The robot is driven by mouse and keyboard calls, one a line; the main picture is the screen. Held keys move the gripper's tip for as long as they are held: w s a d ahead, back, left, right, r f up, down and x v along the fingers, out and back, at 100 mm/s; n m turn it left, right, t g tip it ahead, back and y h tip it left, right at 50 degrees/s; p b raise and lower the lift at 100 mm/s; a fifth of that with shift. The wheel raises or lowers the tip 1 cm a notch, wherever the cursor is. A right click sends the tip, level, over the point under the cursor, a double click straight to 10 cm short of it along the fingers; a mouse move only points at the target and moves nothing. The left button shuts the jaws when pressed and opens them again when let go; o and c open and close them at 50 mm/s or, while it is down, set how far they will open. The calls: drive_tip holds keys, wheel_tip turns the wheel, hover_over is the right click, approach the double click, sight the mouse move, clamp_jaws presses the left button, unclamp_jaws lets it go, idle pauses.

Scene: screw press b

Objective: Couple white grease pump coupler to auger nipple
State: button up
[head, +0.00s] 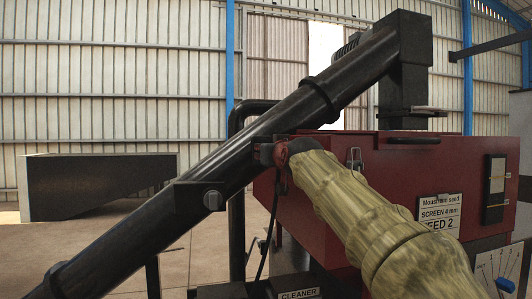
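The auger is a long black tube (275,122) that slants from the lower left up to a black box head at the upper right. A dark block with a round fitting (212,199) sits on its side; I cannot tell whether this is the nipple. My arm, in a pale yellow cloth sleeve, reaches from the lower right to the tube's middle. My gripper (277,152), small, dark and reddish, is at the sleeve's end, in front of or against the tube. Its fingers are too small and dark to read. I cannot make out a white coupler.
A red machine housing (400,160) with labels and a gauge stands behind my arm. A black pipe (237,235) and a thin dark cable (268,235) run down below the tube. A dark grey bin (100,185) stands at the left. Some floor at the left is clear.

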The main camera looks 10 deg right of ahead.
drive_tip(key=o, duration=0.4)
drive_tip(key=s, duration=1.2)
drive_tip(key=shift+d, duration=0.2)
